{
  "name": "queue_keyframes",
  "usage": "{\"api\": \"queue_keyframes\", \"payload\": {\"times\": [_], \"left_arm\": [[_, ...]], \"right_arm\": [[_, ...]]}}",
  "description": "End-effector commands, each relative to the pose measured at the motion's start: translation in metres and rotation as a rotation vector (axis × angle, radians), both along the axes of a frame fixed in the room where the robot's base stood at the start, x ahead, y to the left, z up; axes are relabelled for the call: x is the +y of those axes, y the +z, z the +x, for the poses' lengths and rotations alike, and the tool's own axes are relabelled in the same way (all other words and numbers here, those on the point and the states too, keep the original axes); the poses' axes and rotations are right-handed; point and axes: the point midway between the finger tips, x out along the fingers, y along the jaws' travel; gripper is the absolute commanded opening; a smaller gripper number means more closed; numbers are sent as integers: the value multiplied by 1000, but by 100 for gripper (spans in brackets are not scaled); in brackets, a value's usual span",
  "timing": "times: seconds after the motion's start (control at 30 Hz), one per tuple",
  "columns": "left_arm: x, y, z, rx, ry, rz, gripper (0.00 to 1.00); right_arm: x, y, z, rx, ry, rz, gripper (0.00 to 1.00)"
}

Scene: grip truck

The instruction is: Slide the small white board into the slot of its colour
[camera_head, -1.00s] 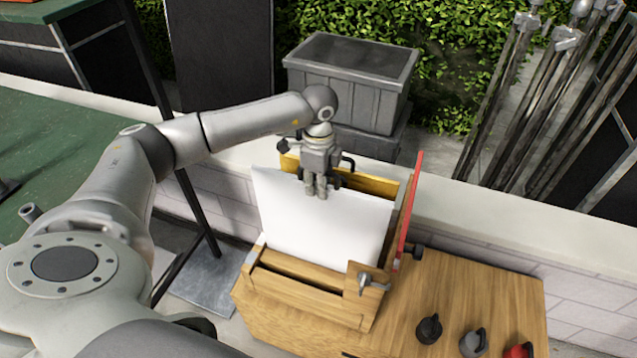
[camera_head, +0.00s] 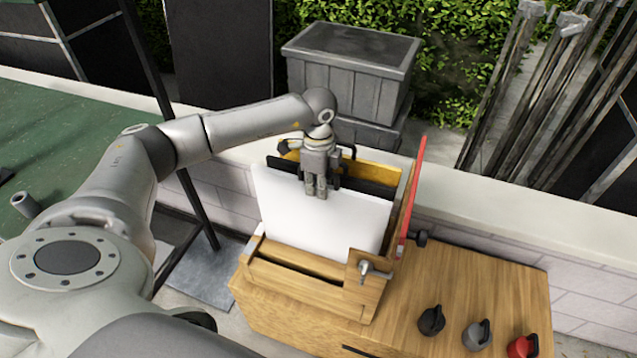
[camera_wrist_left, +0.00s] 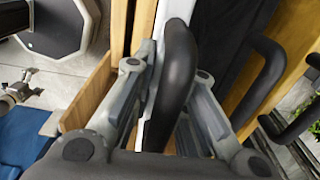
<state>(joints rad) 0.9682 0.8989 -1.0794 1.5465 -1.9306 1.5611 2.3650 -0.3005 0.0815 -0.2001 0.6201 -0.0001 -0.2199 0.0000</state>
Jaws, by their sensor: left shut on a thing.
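The white board (camera_head: 295,218) stands upright, slightly tilted, in the wooden slotted box (camera_head: 310,285). My left gripper (camera_head: 316,192) is at its top edge and shut on it. In the left wrist view, my left gripper's fingers (camera_wrist_left: 165,130) are around the white board's dark handle (camera_wrist_left: 178,75), with a strip of white board (camera_wrist_left: 172,12) beyond. The board's lower edge is hidden behind the box's front wall, so I cannot tell how it sits in a slot. A black board (camera_head: 372,188) and a yellow board (camera_head: 372,169) stand behind it. My right gripper is not in view.
A red board (camera_head: 415,185) stands at the box's right side. Black (camera_head: 431,320), grey (camera_head: 477,334) and red (camera_head: 523,346) handled pieces sit on the wooden top at right. A grey bin (camera_head: 350,70) stands behind a low wall.

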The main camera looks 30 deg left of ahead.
Motion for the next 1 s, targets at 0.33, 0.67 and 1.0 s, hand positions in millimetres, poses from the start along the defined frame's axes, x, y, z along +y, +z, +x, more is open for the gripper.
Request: {"api": "queue_keyframes", "payload": {"times": [0.33, 0.67, 1.0], "left_arm": [[0, -18, 1, -2, 0, -1, 0], [0, -28, 1, -3, 0, 0, 0], [0, -29, 1, -2, 0, -1, 0]], "right_arm": [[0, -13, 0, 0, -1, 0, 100], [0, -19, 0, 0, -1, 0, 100], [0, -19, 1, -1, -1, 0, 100]]}}
